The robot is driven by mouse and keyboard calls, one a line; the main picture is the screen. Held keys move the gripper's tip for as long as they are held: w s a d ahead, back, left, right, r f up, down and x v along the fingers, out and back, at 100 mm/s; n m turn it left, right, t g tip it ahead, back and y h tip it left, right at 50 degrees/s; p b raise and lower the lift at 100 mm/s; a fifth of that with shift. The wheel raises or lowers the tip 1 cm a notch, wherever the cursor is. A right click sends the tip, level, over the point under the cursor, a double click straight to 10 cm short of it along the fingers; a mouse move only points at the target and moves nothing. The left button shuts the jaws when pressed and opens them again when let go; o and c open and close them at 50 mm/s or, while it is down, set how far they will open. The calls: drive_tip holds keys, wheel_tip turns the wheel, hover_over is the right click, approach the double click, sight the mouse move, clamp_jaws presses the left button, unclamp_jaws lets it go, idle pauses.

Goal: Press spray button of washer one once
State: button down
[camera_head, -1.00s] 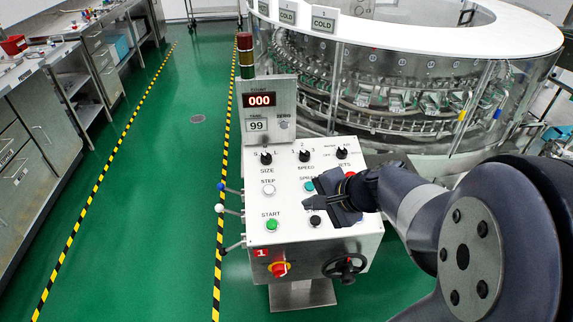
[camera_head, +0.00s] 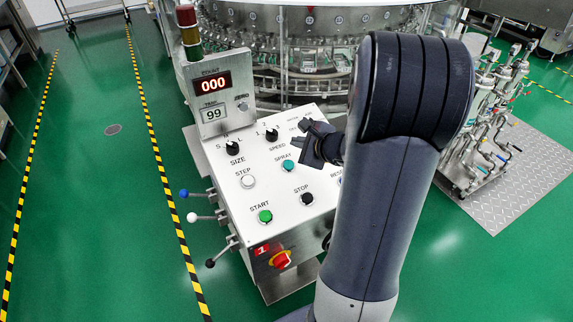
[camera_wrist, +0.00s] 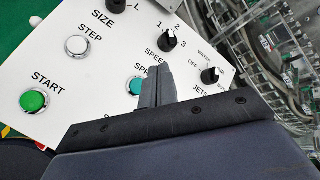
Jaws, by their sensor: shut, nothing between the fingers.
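The control panel of washer one (camera_head: 235,203) stands in the middle, with a red "1" label on its front. Its teal spray button (camera_head: 288,165) shows in the head view under the SPRAY label. My gripper (camera_head: 303,162) is shut and empty, with its tips just right of the spray button. In the wrist view my shut fingers (camera_wrist: 157,88) partly cover the teal spray button (camera_wrist: 135,87) and its label. I cannot tell whether the fingertips touch the panel.
Step (camera_head: 248,181), stop (camera_head: 307,199) and green start (camera_head: 265,216) buttons lie nearby. Black knobs (camera_head: 271,134) sit behind, and a red emergency stop (camera_head: 281,259) is on the front. The rotary washer (camera_head: 300,60) stands behind. Green floor at left is clear.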

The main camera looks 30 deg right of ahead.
sight(286, 161)
drive_tip(key=shift+f, duration=0.1)
drive_tip(key=f+b, duration=0.1)
drive_tip(key=f, duration=0.1)
drive_tip(key=w+f+b, duration=0.1)
drive_tip(key=f+b, duration=0.3)
drive_tip(key=shift+w+a+f, duration=0.1)
drive_tip(key=shift+w+f, duration=0.3)
drive_tip(key=shift+w+f+b, duration=0.25)
drive_tip(key=shift+f+b, duration=0.5)
drive_tip(key=shift+b, duration=0.3)
drive_tip(key=shift+f, duration=0.15)
idle(0.9)
drive_tip(key=shift+w+f+b, duration=0.15)
drive_tip(key=shift+f+b, duration=0.15)
drive_tip(key=shift+b, duration=0.4)
drive_tip(key=shift+f+b, duration=0.35)
drive_tip(key=shift+b, duration=0.15)
idle(0.4)
drive_tip(key=shift+r, duration=0.1)
drive_tip(key=shift+r+p, duration=0.5)
drive_tip(key=shift+r, duration=0.2)
